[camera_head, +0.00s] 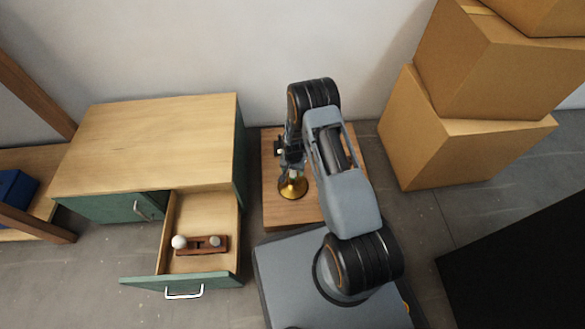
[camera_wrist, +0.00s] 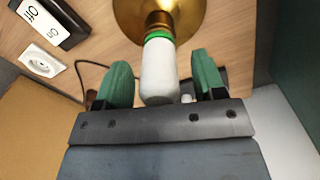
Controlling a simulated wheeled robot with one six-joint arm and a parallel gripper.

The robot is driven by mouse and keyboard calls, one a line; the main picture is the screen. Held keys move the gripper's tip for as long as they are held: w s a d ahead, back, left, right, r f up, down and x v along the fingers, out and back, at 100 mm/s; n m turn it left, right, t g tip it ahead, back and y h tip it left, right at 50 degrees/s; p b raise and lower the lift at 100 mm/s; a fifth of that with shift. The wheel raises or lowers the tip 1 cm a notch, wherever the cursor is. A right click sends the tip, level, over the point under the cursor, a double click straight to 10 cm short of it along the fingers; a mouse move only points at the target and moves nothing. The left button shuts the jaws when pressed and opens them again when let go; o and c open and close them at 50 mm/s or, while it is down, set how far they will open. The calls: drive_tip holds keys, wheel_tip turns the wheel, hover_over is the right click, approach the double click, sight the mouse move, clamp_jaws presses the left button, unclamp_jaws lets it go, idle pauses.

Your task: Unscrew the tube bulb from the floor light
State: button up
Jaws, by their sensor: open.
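The floor light's brass base (camera_head: 293,188) stands on a wooden board, and its brass body also shows at the top of the wrist view (camera_wrist: 185,15). The white tube bulb (camera_wrist: 159,75) sits in the brass socket, with a green ring where it meets the brass. My gripper (camera_wrist: 161,72) is open, with one green finger on each side of the bulb. A gap shows between each finger and the bulb. In the head view my gripper (camera_head: 290,160) is over the brass base, and my arm hides most of the light and the bulb.
A cabinet (camera_head: 150,140) with an open drawer (camera_head: 222,210) stands left. The drawer holds a wooden holder (camera_head: 207,245) with a round white bulb (camera_head: 179,242). Cardboard boxes (camera_head: 455,135) stand right. An on/off switch (camera_wrist: 45,20), a socket outlet (camera_wrist: 42,62) and a dark cable lie near the light.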

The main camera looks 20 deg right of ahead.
drive_tip(key=shift+c, duration=0.4)
drive_tip(key=c, duration=0.9)
drive_tip(key=shift+o, duration=1.4)
drive_tip(key=shift+c, duration=1.3)
drive_tip(key=n, duration=0.4)
drive_tip(key=shift+a+f+b, duration=0.1)
drive_tip(key=shift+b, duration=0.2)
drive_tip(key=n, duration=0.3)
drive_tip(key=shift+n, duration=0.5)
